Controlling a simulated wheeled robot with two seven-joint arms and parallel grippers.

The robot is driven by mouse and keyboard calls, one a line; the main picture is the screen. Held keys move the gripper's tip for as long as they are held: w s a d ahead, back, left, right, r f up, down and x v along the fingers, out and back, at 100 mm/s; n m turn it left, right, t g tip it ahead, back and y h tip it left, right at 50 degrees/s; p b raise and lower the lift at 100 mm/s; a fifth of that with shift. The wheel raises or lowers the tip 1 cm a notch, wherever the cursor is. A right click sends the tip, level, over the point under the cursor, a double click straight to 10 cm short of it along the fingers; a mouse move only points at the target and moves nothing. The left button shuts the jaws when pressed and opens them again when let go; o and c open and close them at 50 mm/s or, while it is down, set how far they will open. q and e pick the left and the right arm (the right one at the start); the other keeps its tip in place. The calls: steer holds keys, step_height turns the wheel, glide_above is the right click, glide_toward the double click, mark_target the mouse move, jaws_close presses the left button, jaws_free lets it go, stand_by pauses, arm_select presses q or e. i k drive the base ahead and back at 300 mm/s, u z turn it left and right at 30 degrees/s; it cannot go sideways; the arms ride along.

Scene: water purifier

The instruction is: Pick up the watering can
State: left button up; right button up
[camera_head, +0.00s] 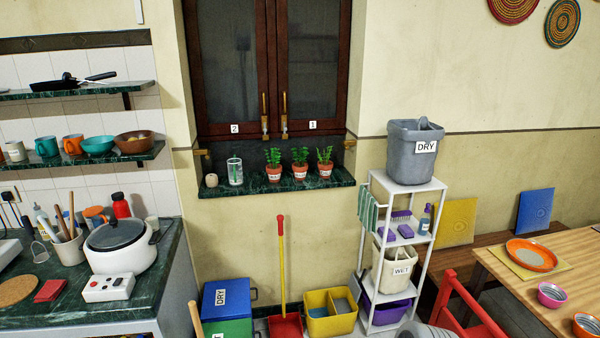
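I cannot make out a watering can for certain in the head view. A grey, ridged, rounded object (425,331) is cut off by the bottom edge, in front of the white shelf rack; I cannot tell what it is. Three small green plants in terracotta pots (300,171) stand in a row on the dark green window sill (278,190). Neither my left nor my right gripper is in view.
A white rack (437,215) holds a grey DRY bin (414,152). On the floor stand blue and green bins (227,299), a red dustpan (285,326) and a yellow bucket (330,312). A counter (30,305) is left; a table (510,288) and red chair (468,306) are right.

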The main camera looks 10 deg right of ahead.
mark_target(234, 166)
steer(key=z, duration=0.2)
steer(key=i, duration=0.35)
steer(key=z, duration=0.7)
steer(key=i, duration=1.3)
steer(key=u, duration=0.1)
